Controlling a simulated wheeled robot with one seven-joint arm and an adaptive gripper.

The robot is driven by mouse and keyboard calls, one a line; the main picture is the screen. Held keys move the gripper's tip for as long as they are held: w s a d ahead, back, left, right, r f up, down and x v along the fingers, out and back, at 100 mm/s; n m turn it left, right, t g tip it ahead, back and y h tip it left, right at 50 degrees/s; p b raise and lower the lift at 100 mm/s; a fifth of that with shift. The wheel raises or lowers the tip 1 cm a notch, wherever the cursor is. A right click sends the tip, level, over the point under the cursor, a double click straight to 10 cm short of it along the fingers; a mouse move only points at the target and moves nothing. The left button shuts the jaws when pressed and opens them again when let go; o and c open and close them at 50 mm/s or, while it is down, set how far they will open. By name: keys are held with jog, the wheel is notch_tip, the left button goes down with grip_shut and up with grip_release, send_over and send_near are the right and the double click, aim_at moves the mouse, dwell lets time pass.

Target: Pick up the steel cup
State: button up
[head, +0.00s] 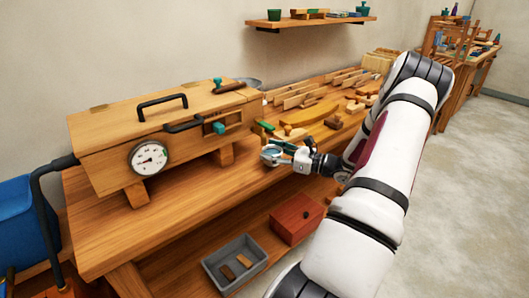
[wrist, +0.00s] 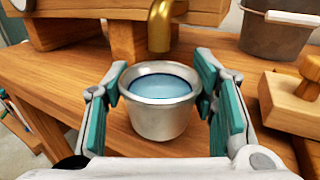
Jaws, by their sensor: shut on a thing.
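The steel cup (wrist: 160,122) is in the middle of the wrist view, upright, with a pale blue surface inside its rim. My gripper (wrist: 160,72) has a teal-padded finger on each side of the cup and is shut on it. In the head view my gripper (head: 277,152) is low over the workbench, right of the wooden box. The cup shows there only as a small round shape (head: 271,153) at the fingers. Whether its base touches the bench I cannot tell.
A brass spout (wrist: 160,25) hangs just above the cup's far rim. The wooden steam box (head: 165,130) with a gauge stands to the left. A grey bucket (wrist: 276,38) and wooden tools (head: 310,113) lie behind and to the right. The front bench top (head: 170,215) is clear.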

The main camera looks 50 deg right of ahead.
jog(key=v, duration=1.5)
